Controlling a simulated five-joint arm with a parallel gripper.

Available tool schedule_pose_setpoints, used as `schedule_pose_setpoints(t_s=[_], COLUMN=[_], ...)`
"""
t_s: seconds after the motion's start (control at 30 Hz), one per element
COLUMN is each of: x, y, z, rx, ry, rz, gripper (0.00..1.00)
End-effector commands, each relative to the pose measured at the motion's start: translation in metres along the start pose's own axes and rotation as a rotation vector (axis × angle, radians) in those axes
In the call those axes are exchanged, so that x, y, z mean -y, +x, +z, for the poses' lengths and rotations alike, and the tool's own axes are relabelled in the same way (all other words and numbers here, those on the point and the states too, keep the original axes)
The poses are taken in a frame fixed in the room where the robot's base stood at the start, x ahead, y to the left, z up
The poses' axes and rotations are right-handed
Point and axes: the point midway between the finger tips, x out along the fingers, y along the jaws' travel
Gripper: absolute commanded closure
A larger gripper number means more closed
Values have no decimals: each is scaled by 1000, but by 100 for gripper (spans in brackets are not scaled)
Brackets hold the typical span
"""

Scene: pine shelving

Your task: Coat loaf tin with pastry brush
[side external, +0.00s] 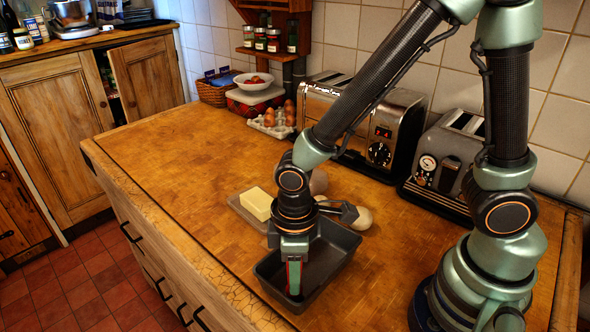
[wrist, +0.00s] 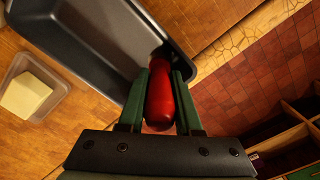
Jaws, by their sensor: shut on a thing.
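The dark grey loaf tin (side external: 340,246) sits on the wooden worktop; it also fills the upper left of the wrist view (wrist: 95,35). My gripper (side external: 293,272) points down at the near left end of the tin. In the wrist view my gripper (wrist: 160,88) is shut on the red handle of the pastry brush (wrist: 159,95). A strip of the red handle also shows between the jaws in the side view (side external: 294,277). The brush head and bristles are hidden, so I cannot tell whether they touch the tin.
A butter block (side external: 257,204) lies on a shallow dish just behind the tin, with pale rounded items (side external: 358,217) beside it. Two toasters (side external: 445,160), an egg carton (side external: 272,124) and a bowl (side external: 253,82) stand along the wall. The worktop's left part is clear.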

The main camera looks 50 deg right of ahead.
Motion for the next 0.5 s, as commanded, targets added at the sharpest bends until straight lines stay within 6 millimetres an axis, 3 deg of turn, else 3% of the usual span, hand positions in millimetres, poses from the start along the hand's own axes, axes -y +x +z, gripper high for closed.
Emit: schedule_pose_setpoints(t_s=[0.5], x=[-38], y=[1], z=[32], rx=[0], ry=[4], rz=[0], gripper=[100])
